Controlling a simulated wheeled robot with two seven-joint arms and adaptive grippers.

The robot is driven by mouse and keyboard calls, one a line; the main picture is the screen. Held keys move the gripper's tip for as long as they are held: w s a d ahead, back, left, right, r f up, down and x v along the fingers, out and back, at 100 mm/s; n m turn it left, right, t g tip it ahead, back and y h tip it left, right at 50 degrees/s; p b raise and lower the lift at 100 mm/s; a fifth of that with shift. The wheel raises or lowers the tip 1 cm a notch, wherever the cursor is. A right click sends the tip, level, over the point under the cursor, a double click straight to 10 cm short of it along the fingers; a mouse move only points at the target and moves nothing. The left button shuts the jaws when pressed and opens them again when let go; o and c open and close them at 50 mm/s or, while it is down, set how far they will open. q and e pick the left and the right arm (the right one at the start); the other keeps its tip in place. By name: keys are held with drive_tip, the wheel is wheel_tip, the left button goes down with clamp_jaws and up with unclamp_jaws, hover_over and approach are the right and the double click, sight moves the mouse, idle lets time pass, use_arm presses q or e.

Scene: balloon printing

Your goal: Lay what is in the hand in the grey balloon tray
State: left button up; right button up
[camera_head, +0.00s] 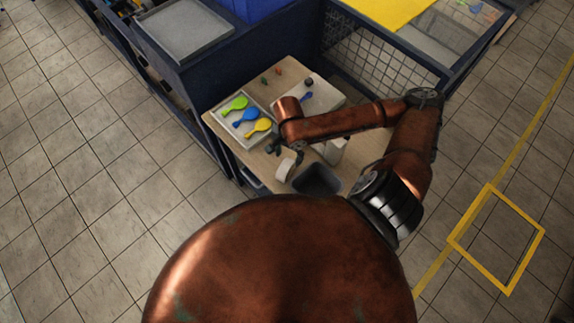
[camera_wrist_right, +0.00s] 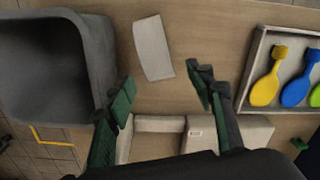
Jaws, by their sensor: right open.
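The grey balloon tray (camera_head: 232,133) lies on the table's left part with green (camera_head: 235,104), blue (camera_head: 250,117) and yellow (camera_head: 258,128) balloons side by side. In the right wrist view the tray (camera_wrist_right: 246,75) is at the right edge. My right gripper (camera_head: 287,151) is just right of the tray in the head view. In the wrist view its fingers (camera_wrist_right: 163,76) are apart, with nothing held between them. A pale curved piece (camera_wrist_right: 153,48) lies beyond the fingertips. My left gripper is not in view.
A dark grey bin (camera_head: 317,180) stands at the table's front; it fills the wrist view's left (camera_wrist_right: 45,70). A white box-like thing (camera_head: 335,151) stands behind it. A second tray (camera_head: 325,97) holds small items. A wire-mesh cage (camera_head: 375,65) borders the table's back right.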

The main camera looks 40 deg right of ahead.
sight(288, 162)
wheel_tip(288, 162, down, 4)
drive_tip(key=shift+s+a+f, duration=0.15)
drive_tip(key=shift+f, duration=0.1)
clamp_jaws()
idle(0.6)
drive_tip(key=shift+r, duration=0.2)
